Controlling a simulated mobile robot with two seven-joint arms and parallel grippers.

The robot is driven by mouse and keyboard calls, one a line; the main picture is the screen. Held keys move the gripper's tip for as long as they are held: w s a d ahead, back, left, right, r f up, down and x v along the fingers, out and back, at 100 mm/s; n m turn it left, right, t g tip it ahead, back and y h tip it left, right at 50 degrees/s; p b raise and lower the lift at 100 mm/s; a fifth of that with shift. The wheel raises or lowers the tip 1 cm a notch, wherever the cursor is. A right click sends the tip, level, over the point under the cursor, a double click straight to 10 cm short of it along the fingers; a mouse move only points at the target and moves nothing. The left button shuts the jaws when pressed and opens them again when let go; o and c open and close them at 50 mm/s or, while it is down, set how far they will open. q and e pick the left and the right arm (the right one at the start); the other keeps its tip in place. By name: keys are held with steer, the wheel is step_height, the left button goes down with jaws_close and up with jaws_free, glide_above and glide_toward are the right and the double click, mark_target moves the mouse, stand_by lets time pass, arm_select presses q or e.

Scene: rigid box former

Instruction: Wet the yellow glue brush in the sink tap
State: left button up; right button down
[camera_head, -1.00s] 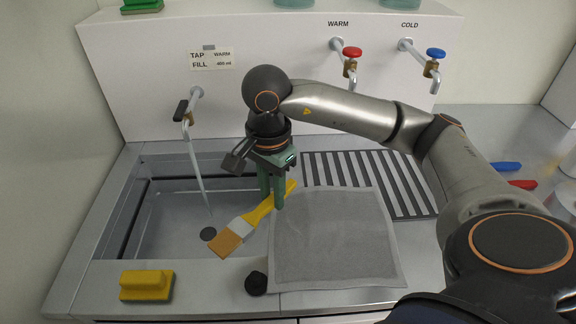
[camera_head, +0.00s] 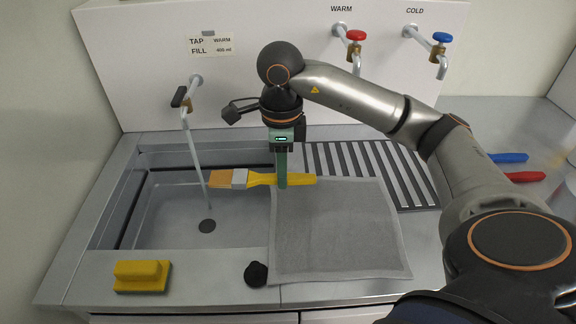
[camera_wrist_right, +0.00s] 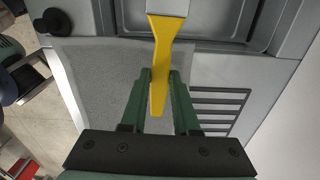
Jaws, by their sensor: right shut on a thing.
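My right gripper (camera_head: 282,180) is shut on the yellow handle of the glue brush (camera_head: 262,179). The brush is held level, its metal band and tan bristles pointing left over the sink (camera_head: 170,225). The bristle end is beside the thin stream under the left tap (camera_head: 186,105); I cannot tell whether they touch. In the right wrist view the brush handle (camera_wrist_right: 162,60) lies between the green fingers, and the bristles are out of frame. My left gripper is not in view.
A grey cloth (camera_head: 335,235) lies right of the sink, by a striped drain rack (camera_head: 400,165). A yellow sponge block (camera_head: 142,276) and black plug (camera_head: 256,273) sit on the front edge. Red (camera_head: 356,36) and blue (camera_head: 442,38) taps are on the wall.

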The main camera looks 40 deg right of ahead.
steer(key=w+f, duration=0.2)
steer(key=w, duration=1)
steer(key=shift+f, duration=0.15)
steer(key=shift+a, duration=0.1)
stand_by(0.4)
steer(key=shift+d, duration=0.25)
steer(key=shift+d, duration=0.4)
steer(key=shift+a, duration=0.15)
steer(key=shift+a+p, duration=0.4)
steer(key=shift+a, duration=0.1)
